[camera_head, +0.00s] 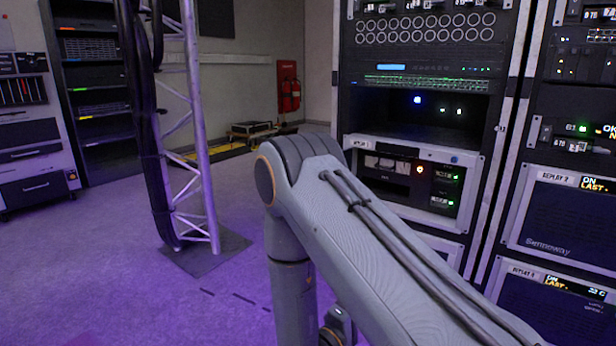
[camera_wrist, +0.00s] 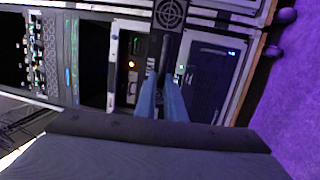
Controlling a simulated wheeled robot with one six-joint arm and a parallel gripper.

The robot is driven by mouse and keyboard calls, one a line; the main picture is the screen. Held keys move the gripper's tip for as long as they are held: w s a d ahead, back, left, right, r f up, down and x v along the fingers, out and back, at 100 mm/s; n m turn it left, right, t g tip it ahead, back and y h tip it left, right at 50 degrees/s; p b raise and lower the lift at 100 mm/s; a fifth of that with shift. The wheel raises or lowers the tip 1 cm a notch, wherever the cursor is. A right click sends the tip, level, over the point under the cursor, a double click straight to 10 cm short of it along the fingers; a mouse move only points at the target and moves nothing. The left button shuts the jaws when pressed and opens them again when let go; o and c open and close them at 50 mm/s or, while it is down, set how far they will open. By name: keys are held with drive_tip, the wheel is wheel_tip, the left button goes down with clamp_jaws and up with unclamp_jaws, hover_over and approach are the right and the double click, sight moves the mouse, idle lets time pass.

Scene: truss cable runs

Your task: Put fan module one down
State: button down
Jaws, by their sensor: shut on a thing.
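Fan module one (camera_wrist: 170,14) shows at the top of the wrist view as a dark piece with a round fan grille. A dark narrow part runs from it down toward my fingers. My gripper (camera_wrist: 161,80) shows in the wrist view as two blue-grey fingers close together, shut on this part. The module is held in front of the rack face; whether it touches anything cannot be told. In the head view my own arm fills the middle and right, and the gripper and module are hidden.
An equipment rack (camera_head: 425,90) with a dark open bay stands ahead, with another rack (camera_head: 565,190) to its right. A truss tower (camera_head: 205,150) with black cables stands on a dark base plate at left. Purple floor (camera_head: 100,270) is clear around it.

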drive_tip(key=s+d+m+g+h, duration=0.1)
drive_tip(key=s+d, duration=0.2)
drive_tip(key=s, duration=0.9)
drive_tip(key=w+r+n+t+y+p, duration=0.3)
drive_tip(key=w+r+p, duration=0.3)
drive_tip(key=r+p, duration=0.45)
drive_tip(key=w+r+n+t+y+p, duration=0.2)
drive_tip(key=w+r+y+p, duration=0.25)
drive_tip(key=r+p, duration=0.55)
wheel_tip(320, 180, up, 23)
drive_tip(key=w+n+t+y+p, duration=0.2)
drive_tip(key=n+y+p, duration=0.3)
drive_tip(key=p, duration=0.9)
drive_tip(key=w+y, duration=0.1)
drive_tip(key=y, duration=0.1)
drive_tip(key=shift+r+y+p, duration=0.2)
drive_tip(key=shift+y+p, duration=0.15)
